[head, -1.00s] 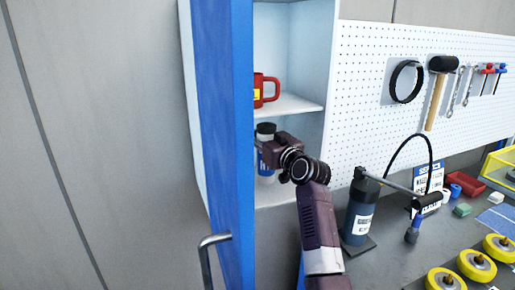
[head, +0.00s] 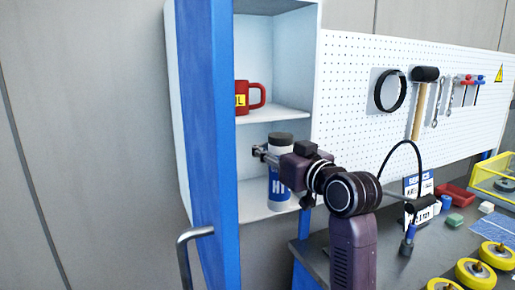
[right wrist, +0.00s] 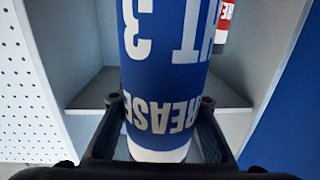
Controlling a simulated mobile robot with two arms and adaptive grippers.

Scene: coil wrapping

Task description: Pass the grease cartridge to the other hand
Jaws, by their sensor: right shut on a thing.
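The grease cartridge (head: 279,192) is a blue cylinder with white lettering and a dark cap, at the cabinet's lower compartment in the head view. My right gripper (head: 281,166) is shut on its body, the arm coming from the lower right. In the right wrist view, the two fingers of my right gripper (right wrist: 160,112) press on opposite sides of the cartridge (right wrist: 165,60), whose lettering reads upside down there. The cartridge is upright. I cannot tell whether its base touches the shelf. My left gripper is not in view.
A blue cabinet door (head: 208,120) with a grey handle (head: 186,250) stands open at left. A red mug (head: 257,95) sits on the upper shelf (head: 282,113). A pegboard (head: 350,65) with tools and a cluttered workbench (head: 437,240) are at right.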

